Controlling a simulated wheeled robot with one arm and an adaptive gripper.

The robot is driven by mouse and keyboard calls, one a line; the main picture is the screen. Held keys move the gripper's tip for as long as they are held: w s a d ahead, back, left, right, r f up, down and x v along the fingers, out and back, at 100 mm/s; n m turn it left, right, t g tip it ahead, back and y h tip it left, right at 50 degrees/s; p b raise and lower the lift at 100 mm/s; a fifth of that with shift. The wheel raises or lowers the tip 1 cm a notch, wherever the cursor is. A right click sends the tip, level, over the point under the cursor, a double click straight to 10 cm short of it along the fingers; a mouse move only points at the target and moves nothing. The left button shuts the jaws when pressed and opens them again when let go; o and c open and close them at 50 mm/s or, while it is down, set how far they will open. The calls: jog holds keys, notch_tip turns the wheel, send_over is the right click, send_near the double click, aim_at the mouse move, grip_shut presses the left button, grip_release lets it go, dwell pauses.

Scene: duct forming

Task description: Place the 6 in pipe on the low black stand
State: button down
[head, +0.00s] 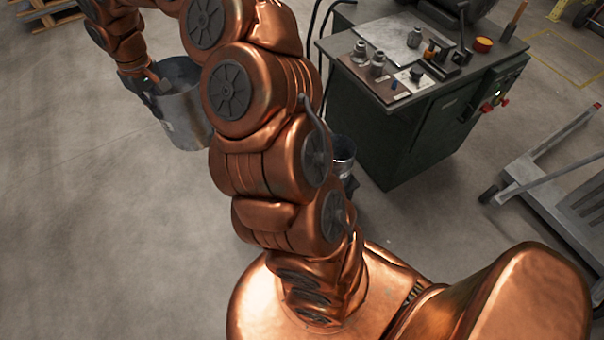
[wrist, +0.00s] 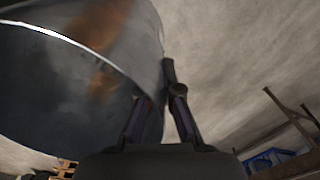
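My gripper (head: 158,88) is at the upper left of the head view, raised over the floor. It is shut on the rim wall of a wide grey metal pipe (head: 187,118). The wrist view shows this pipe (wrist: 70,95) large at the left, its wall edge between my two fingertips (wrist: 166,82). A smaller metal pipe or can (head: 343,150) stands beside the dark cabinet, partly hidden by my arm. A dark shape under it may be the low black stand, but I cannot tell. No size marking is readable.
A dark green machine cabinet (head: 430,130) with fittings and tools on top stands at the upper right. A grey wheeled cart (head: 565,200) is at the right edge. A wooden pallet (head: 45,14) lies at the top left. The floor (head: 90,220) at left is clear.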

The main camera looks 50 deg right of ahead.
jog(key=s+d+f+n+b, duration=0.4)
jog(key=s+d+f+b, duration=0.1)
jog(key=d+f+b, duration=0.65)
jog(key=s+d+f+n+b, duration=0.55)
jog(key=d+f+b, duration=0.45)
jog(key=d+b, duration=0.2)
jog(key=s+d+f+n+b, duration=0.4)
jog(key=s+d+f+b, duration=0.1)
jog(key=d+f+b, duration=0.6)
notch_tip(320, 180, down, 9)
jog(key=b, duration=0.4)
jog(key=shift+s+d+b, duration=0.2)
jog(key=shift+d+b, duration=0.1)
jog(key=shift+b, duration=0.1)
jog(key=shift+f+m, duration=0.1)
jog(key=shift+m, duration=0.15)
jog(key=c, duration=1.3)
grip_release()
